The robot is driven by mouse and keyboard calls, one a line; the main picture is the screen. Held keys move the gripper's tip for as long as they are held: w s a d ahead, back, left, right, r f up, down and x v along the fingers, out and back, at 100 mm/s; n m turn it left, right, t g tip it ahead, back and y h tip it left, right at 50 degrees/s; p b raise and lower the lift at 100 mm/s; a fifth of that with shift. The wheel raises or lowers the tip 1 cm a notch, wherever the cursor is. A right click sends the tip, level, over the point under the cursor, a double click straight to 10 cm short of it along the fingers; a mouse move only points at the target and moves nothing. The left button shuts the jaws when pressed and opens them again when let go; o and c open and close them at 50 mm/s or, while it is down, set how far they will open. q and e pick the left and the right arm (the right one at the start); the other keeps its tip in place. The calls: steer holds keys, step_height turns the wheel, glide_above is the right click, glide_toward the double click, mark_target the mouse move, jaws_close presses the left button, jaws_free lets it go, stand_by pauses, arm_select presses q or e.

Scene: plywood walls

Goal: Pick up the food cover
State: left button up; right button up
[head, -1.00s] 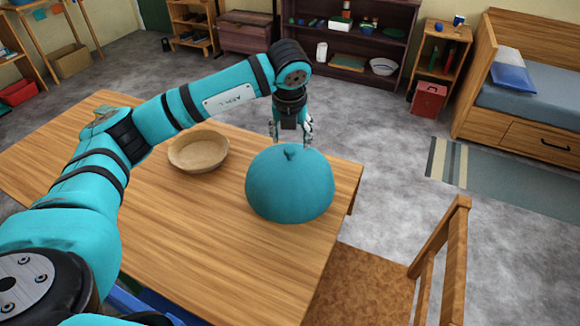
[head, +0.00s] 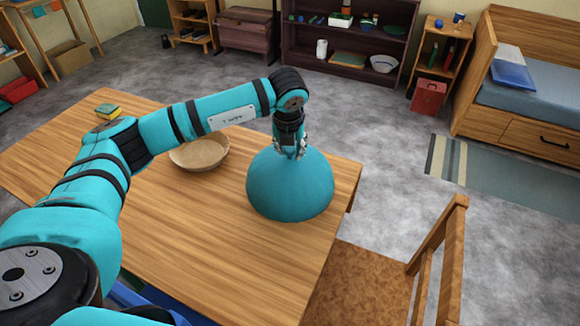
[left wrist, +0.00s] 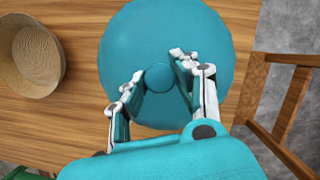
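The food cover (head: 290,195) is a teal dome standing on the wooden table (head: 215,240), near its right edge. My left gripper (head: 290,153) points down at the top of the dome and hides the knob in the head view. In the left wrist view, the round knob (left wrist: 160,77) of the cover (left wrist: 125,40) lies between the two fingers of the left gripper (left wrist: 159,67). The fingers look apart, one on each side of the knob; whether either touches it is unclear. My right gripper is not in view.
A shallow woven bowl (head: 200,152) stands on the table left of the cover, below my left arm. A wooden chair (head: 437,245) stands close to the table's right side.

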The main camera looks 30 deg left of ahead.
arm_select(q)
jaws_close()
steer(key=shift+r, duration=0.1)
